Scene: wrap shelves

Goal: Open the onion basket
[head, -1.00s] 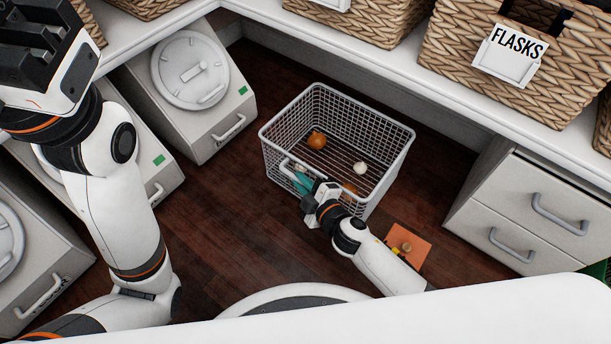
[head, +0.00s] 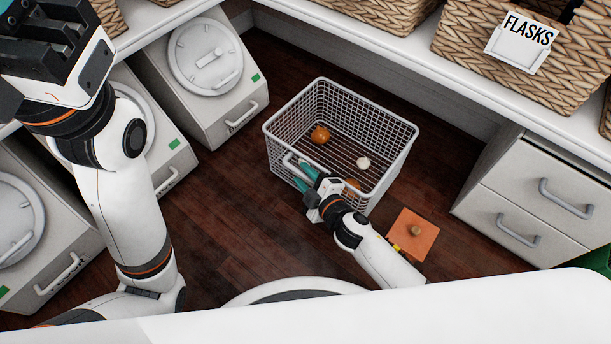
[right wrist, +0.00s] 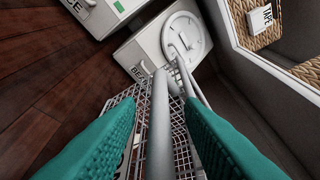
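The onion basket (head: 391,180) is a white wire basket on the dark floor, upright, with an orange-brown onion (head: 320,134) and a white bulb (head: 363,162) inside. Its grey handle (head: 299,168) is on the side near me and shows as a thick bar (right wrist: 161,125) in the right wrist view. My right gripper (head: 306,176) is at this handle, its teal fingers (right wrist: 160,115) on both sides of the bar; the contact itself is hard to see. My left gripper (head: 40,40) is raised at the upper left, away from the basket; its fingers are dark and partly cut off.
White bins with round dials (head: 205,56) stand left of the basket. A white drawer cabinet (head: 525,200) stands to the right. An orange board (head: 413,236) lies near my right forearm. A shelf with wicker baskets (head: 500,60) runs above at the back. Floor in front-left is clear.

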